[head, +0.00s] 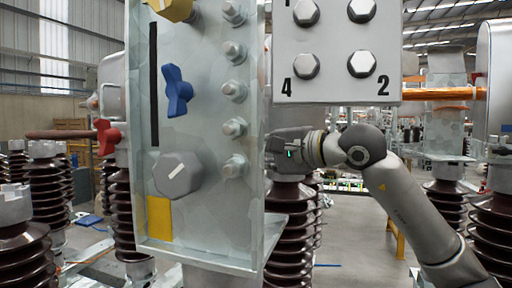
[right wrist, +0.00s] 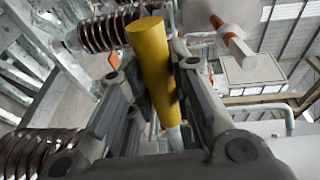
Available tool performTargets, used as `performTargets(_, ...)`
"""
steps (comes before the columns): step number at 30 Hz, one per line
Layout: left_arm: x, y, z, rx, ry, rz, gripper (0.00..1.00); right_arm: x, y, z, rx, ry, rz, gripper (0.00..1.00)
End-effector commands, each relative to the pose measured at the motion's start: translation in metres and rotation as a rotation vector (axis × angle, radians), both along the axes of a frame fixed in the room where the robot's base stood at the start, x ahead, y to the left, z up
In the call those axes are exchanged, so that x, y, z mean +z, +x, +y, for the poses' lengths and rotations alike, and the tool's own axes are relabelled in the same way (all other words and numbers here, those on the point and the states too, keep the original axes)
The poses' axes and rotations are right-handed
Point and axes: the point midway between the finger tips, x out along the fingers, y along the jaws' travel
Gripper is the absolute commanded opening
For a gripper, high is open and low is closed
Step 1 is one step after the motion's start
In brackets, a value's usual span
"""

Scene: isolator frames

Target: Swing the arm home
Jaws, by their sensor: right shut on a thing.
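A thick yellow cylindrical bar (right wrist: 153,62) stands between the fingers of my right gripper (right wrist: 150,85) in the right wrist view. The gripper is shut on it, with one finger on each side. In the head view my right arm reaches in from the right. Its wrist passes behind the grey metal panel, which hides the fingers and the yellow bar. An orange-copper bar (head: 440,94) runs level at the right, and a brown bar (head: 62,134) runs level at the left. My left gripper is not in view.
The grey panel (head: 215,190) with blue (head: 177,91), yellow and grey knobs and bolts stands close in front. A light plate (head: 335,75) numbered 4 and 2 hangs beside it. Brown ribbed insulators (head: 445,204) stand on both sides. Open floor (head: 350,240) shows between them.

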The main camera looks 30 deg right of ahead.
Motion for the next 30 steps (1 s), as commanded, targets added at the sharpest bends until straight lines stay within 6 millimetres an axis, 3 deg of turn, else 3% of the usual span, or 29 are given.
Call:
performTargets(9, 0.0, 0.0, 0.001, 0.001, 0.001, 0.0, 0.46, 0.002, 0.001, 0.001, -0.002, 0.005, -0.006, 0.0)
performTargets(10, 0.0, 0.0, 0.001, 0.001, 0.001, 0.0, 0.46, 0.002, 0.001, 0.001, -0.002, 0.005, -0.006, 0.21)
performTargets(15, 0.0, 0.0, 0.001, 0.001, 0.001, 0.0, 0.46, 0.002, 0.001, 0.001, -0.002, 0.004, -0.005, 0.42)
performTargets(25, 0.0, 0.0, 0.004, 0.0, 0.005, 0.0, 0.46, 0.001, -0.001, 0.0, -0.002, 0.002, -0.003, 0.42)
performTargets(30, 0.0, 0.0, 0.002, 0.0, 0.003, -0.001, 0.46, 0.003, -0.017, -0.009, -0.005, 0.001, -0.004, 0.42)
